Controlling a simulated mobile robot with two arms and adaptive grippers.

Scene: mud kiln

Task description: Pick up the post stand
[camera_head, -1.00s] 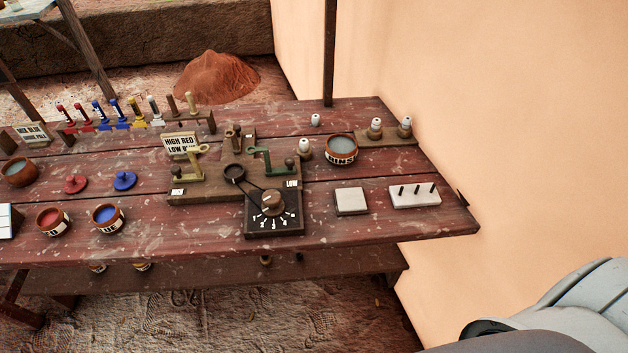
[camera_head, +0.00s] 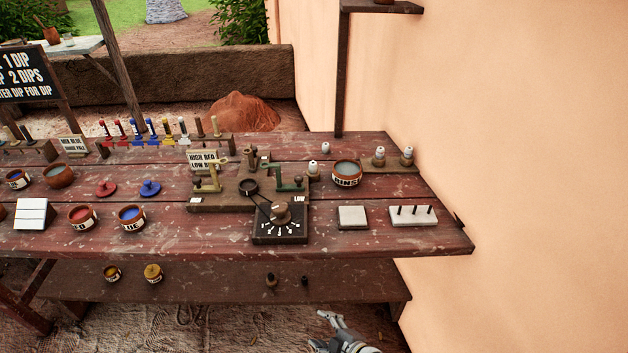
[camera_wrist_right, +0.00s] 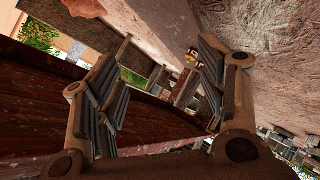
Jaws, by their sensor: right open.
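The post stand looks to be the pale slab (camera_head: 413,216) with three short dark posts upright on it. It lies near the right end of the red plank table (camera_head: 350,243), beside a plain pale tile (camera_head: 352,217). My right gripper (camera_head: 325,330) is at the bottom of the head view, lower in the picture than the table and apart from the slab. In the right wrist view its jaws (camera_wrist_right: 160,85) are open with nothing between them. I cannot make out the slab in that view. My left gripper is not in view.
A dial box (camera_head: 279,232) stands left of the tile. A labelled bowl (camera_head: 346,174) and white-topped pieces (camera_head: 379,157) are behind the slab. A lower shelf (camera_head: 205,284) runs under the tabletop. The wall (camera_head: 530,180) is close on the right.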

